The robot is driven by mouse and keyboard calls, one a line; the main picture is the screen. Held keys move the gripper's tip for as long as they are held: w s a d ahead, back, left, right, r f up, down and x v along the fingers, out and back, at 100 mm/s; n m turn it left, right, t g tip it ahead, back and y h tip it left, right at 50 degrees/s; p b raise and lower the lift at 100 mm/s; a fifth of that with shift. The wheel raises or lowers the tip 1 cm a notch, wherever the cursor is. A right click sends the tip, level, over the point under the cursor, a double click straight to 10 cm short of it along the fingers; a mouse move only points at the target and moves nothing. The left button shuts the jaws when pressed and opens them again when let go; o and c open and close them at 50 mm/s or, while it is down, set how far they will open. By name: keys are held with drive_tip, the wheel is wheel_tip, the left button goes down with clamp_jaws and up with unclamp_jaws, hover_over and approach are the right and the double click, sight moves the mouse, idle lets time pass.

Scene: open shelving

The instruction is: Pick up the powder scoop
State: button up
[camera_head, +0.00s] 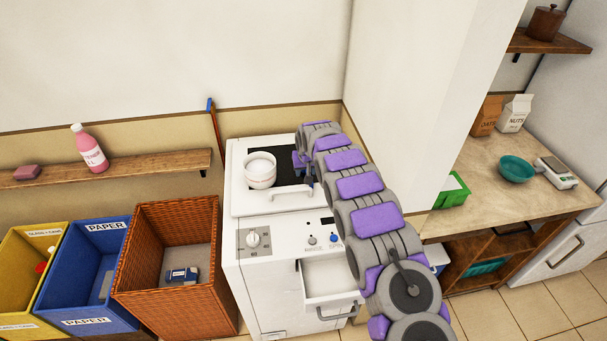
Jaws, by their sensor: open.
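My gripper (299,163) is at the end of the purple and grey arm, just right of the cup, over the dark panel in the machine's top. It looks small and partly hidden by the arm. It is open and appears empty. I cannot tell whether it touches the cup.
The machine's front drawer (333,277) is pulled out. A wicker basket (143,262), blue paper bin (82,262) and yellow bin (17,262) stand left. A wall shelf (140,166) holds a pink bottle (89,150). A counter (480,190) is right, beyond a white pillar.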

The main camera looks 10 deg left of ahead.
drive_tip(key=f, duration=0.1)
drive_tip(key=w+d+f, duration=0.1)
drive_tip(key=d+f+b, duration=0.1)
drive_tip(key=shift+w+d+f, duration=0.1)
drive_tip(key=shift+w+d, duration=0.1)
drive_tip(key=shift+w, duration=0.1)
drive_tip(key=shift+w+a+f, duration=0.1)
drive_tip(key=shift+a+f, duration=0.1)
drive_tip(key=shift+f, duration=0.05)
drive_tip(key=shift+a+f, duration=0.2)
drive_tip(key=shift+a, duration=0.7)
drive_tip(key=shift+d+r, duration=0.15)
drive_tip(key=shift+d, duration=0.8)
drive_tip(key=c, duration=0.7)
drive_tip(key=shift+a, duration=0.25)
clamp_jaws()
drive_tip(key=shift+a+f, duration=0.2)
drive_tip(key=shift+a, duration=0.3)
drive_tip(key=shift+d, duration=0.1)
